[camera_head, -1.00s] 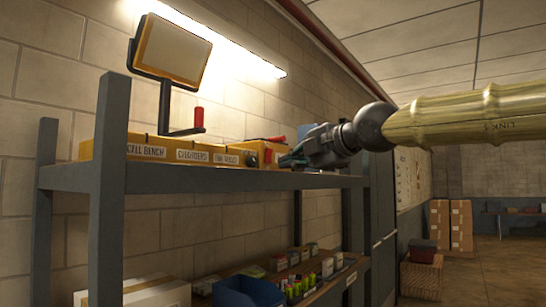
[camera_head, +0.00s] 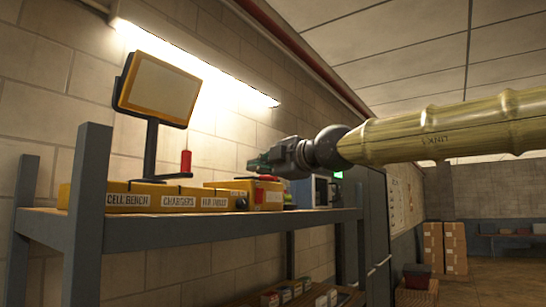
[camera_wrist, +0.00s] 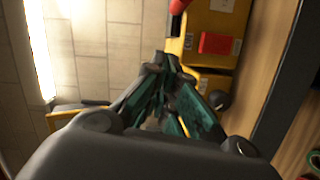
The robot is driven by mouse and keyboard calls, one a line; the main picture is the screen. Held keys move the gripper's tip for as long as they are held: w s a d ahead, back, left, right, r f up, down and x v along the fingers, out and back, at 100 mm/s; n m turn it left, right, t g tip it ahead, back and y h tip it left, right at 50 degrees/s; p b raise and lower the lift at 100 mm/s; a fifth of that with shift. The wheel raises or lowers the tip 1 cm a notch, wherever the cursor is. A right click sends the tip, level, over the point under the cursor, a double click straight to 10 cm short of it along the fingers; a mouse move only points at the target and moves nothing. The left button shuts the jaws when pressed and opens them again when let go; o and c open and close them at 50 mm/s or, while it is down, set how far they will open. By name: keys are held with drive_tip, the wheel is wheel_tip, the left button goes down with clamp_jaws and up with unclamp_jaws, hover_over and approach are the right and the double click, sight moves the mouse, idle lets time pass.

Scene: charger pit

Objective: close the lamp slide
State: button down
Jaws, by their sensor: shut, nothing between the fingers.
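A row of yellow boxes sits on the shelf, with labels for the cell bench (camera_head: 128,200), the chargers (camera_head: 179,202) and a third box (camera_head: 215,202) hard to read. A red upright handle (camera_head: 185,163) stands behind them. I cannot tell which part is the lamp slide. My gripper (camera_head: 255,165) is shut and empty, just above the right end of the boxes. Its green fingers (camera_wrist: 168,75) point toward them.
A lit tube lamp (camera_head: 200,65) runs along the wall above. A yellow-framed screen (camera_head: 158,88) stands on a post at the left. Shelf uprights (camera_head: 88,210) stand in front. A grey device (camera_head: 322,190) with a green light sits right of my gripper.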

sight(266, 179)
drive_tip(key=w, duration=0.1)
drive_tip(key=w+d+p, duration=0.1)
drive_tip(key=w+f+p, duration=0.1)
drive_tip(key=shift+w+d, duration=0.35)
drive_tip(key=shift+w, duration=0.05)
drive_tip(key=shift+d, duration=0.2)
drive_tip(key=shift+p, duration=0.3)
